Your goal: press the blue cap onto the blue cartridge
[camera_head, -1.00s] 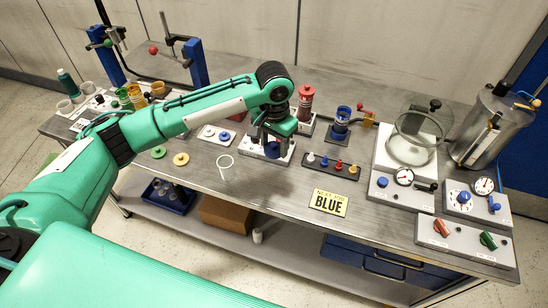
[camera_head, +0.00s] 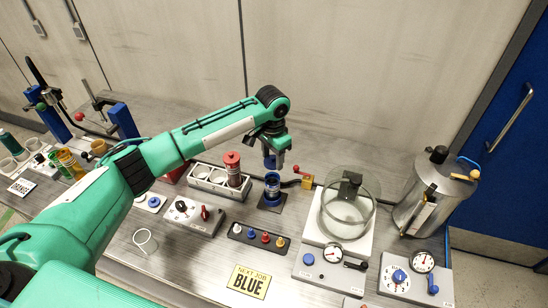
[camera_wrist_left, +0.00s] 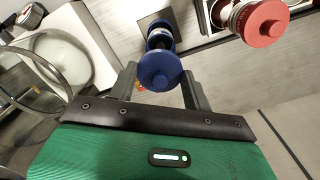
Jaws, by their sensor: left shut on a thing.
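The blue cartridge (camera_head: 272,190) stands upright in a dark square holder (camera_head: 272,204) on the bench. It also shows behind the cap in the left wrist view (camera_wrist_left: 157,40). My left gripper (camera_head: 276,160) is shut on the blue cap (camera_head: 269,161) and holds it over the cartridge. In the left wrist view, the cap's round blue top (camera_wrist_left: 160,71) sits between the two fingers, with the cartridge beyond it. The cap looks just above the cartridge's top; I cannot tell whether they touch. My right gripper is not in view.
A red-capped cartridge (camera_head: 233,170) stands in a white rack (camera_head: 209,177) left of the holder. A strip of small coloured pegs (camera_head: 259,236) lies in front.

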